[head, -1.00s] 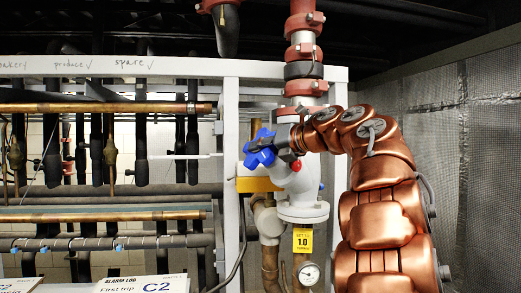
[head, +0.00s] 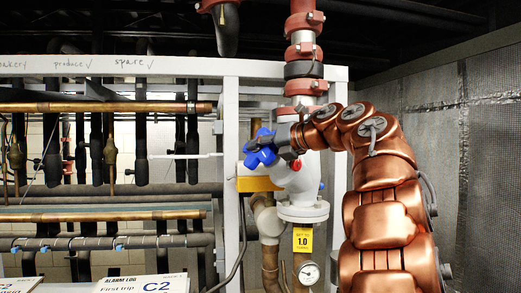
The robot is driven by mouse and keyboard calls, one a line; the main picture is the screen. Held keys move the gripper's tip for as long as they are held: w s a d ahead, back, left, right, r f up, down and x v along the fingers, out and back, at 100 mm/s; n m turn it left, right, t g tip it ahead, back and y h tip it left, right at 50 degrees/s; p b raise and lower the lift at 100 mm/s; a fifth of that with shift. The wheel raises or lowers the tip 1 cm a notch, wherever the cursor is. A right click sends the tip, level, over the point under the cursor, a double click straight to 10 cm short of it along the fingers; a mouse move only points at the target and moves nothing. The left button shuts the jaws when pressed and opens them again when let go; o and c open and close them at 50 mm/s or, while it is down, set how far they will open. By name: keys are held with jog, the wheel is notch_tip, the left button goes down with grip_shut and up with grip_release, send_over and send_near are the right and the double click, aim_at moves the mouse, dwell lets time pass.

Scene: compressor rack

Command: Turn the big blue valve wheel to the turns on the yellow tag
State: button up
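The big blue valve wheel (head: 261,148) is on the left side of the grey valve body (head: 304,172), in the middle of the head view. My copper arm comes from the lower right and its end reaches the wheel's right side. My gripper (head: 279,147) is at the wheel, small and partly hidden by the wheel and my wrist. Whether its fingers are shut on the wheel cannot be made out. The yellow tag (head: 303,240) hangs below the valve flange and reads 1.0, with smaller print around it.
A round gauge (head: 308,273) sits below the tag. A white frame post (head: 231,170) stands left of the wheel, with pipes behind it. Red-clamped pipe (head: 303,50) rises above the valve. Alarm log papers (head: 141,285) lie at the lower left. A mesh-covered wall stands at right.

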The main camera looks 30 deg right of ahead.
jog(key=v, duration=1.2)
jog(key=shift+r, duration=0.15)
